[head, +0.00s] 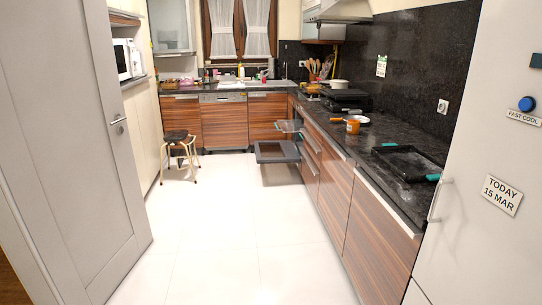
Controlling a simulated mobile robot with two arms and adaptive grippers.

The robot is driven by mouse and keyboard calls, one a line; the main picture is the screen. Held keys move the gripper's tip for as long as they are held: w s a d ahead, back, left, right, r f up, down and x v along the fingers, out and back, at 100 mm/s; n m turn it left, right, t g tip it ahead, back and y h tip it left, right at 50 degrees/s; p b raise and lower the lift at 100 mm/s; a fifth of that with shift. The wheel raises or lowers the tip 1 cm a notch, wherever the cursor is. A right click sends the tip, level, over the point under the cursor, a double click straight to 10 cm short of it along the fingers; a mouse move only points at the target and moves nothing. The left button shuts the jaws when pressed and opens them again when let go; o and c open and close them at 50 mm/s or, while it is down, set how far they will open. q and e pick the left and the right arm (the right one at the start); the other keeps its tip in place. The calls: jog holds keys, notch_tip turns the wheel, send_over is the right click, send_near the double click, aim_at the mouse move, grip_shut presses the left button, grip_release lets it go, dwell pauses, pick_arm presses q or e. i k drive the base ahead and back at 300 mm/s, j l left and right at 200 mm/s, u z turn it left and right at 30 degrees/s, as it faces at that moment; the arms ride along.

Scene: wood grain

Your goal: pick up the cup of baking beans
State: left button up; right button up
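A small orange cup (353,126) stands upright on the dark right-hand counter (378,133), about midway along it. It is in front of a pale round dish or pan (358,119), and something orange like a handle lies at its left. The cup is too small in view to tell what it holds. Neither of my grippers shows in the head view.
A black tray (408,161) with teal ends lies nearer on the same counter. An open oven door (277,152) juts into the aisle below. A stool (179,146) stands left. A fridge (495,150) and an open door (75,140) flank the clear white floor (235,245).

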aim_at(353, 127)
jog(key=i, duration=2.35)
